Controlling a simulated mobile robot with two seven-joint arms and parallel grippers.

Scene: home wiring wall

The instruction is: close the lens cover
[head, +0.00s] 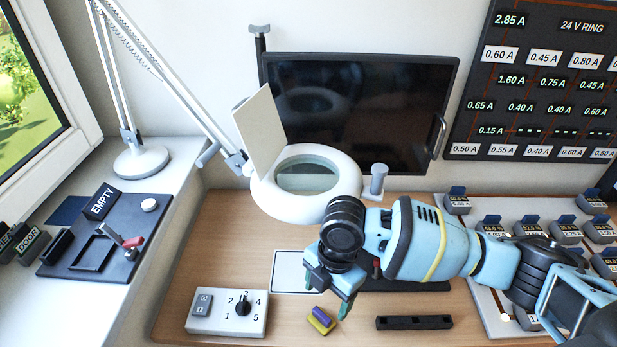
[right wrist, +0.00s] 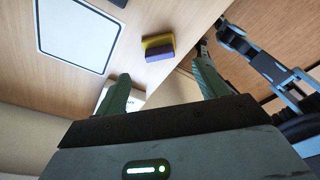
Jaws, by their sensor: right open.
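The lens cover (head: 260,130) is a flat cream plate standing steeply tilted at the left edge of the white magnifier ring (head: 345,193). It is open, and the round lens (head: 307,175) shows uncovered. My right gripper (head: 330,292) is below and to the right of the ring in the head view. Its fingers point down over the desk, apart from the cover. In the right wrist view the gripper (right wrist: 160,68) is open with nothing between its fingers. My left gripper does not show in the head view.
A dark monitor (head: 360,105) stands behind the ring. A short grey post (head: 378,180) is at the ring's right. A purple and yellow block (head: 322,320), a numbered dial box (head: 227,313) and a black bar (head: 414,322) lie on the desk. The lamp arm (head: 185,95) rises at left.

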